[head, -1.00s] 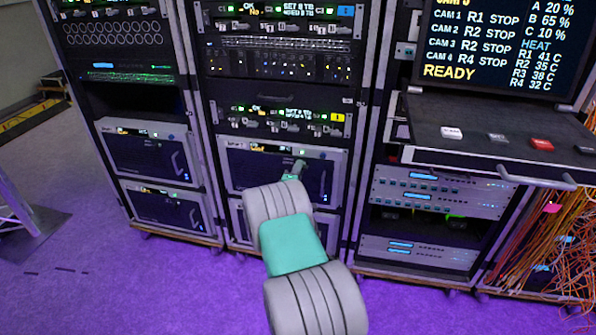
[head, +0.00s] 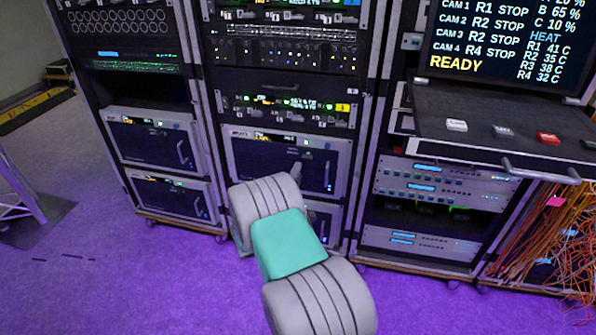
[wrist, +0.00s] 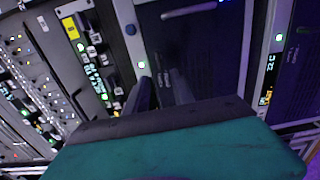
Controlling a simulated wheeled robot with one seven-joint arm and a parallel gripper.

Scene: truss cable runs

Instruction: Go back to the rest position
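My arm reaches from the bottom of the head view toward the middle rack. My gripper is mostly hidden behind my own arm there. In the wrist view, my gripper (wrist: 160,88) shows two dark fingers with a gap between them. Nothing is seen held in the gap. The fingers point at a dark-fronted rack unit (wrist: 210,48) with a silver handle and a small green light. That unit appears to be the one in the middle rack in the head view (head: 270,160). I cannot tell whether the fingertips touch it.
A pull-out shelf (head: 500,120) with several buttons juts out at the right below a screen (head: 510,40). Loose orange cables (head: 545,235) hang at the far right. A metal stand (head: 22,190) is at the left. Purple floor (head: 130,285) is open in front of the racks.

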